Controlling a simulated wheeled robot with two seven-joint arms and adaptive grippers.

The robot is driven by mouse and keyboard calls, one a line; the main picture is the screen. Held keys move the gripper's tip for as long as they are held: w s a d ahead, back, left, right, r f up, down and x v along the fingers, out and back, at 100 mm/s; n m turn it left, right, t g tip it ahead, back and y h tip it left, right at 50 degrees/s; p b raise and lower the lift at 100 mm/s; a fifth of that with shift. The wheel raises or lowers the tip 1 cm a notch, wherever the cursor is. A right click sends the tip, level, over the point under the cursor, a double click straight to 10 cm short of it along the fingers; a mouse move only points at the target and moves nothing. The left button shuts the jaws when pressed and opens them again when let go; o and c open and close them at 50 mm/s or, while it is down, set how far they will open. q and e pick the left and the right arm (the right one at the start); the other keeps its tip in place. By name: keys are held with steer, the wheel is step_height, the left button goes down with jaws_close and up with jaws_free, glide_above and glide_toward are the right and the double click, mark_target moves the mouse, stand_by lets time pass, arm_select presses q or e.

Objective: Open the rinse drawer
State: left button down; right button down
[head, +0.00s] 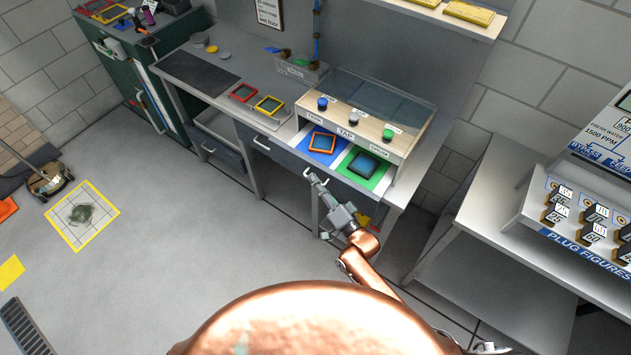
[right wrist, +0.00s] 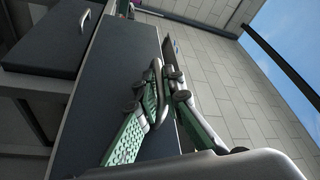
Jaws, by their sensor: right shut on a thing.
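A dark drawer front (head: 345,186) runs below the bench edge under the tap unit; no name on it is legible. It looks flush with the bench, with no gap that I can make out. My right gripper (head: 311,176) reaches up to this front from below. In the right wrist view the fingers of my right gripper (right wrist: 157,88) are shut on a pale bar handle (right wrist: 159,93) of the dark front (right wrist: 107,75); the fingers partly hide the handle.
Another dark drawer (head: 280,157) with its own handle (head: 262,143) lies to the left. The tap unit (head: 345,132) stands above, with an orange frame (head: 322,142) on blue and a dark frame (head: 362,165) on green. A grey table (head: 500,240) stands right.

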steer(key=s+a+p, duration=0.3)
steer(key=s+a, duration=0.2)
steer(key=s, duration=0.2)
stand_by(0.3)
steer(key=shift+a, duration=0.1)
steer(key=c, duration=2.3)
jaws_free()
steer(key=shift+c, duration=0.2)
steer(key=v, duration=1.2)
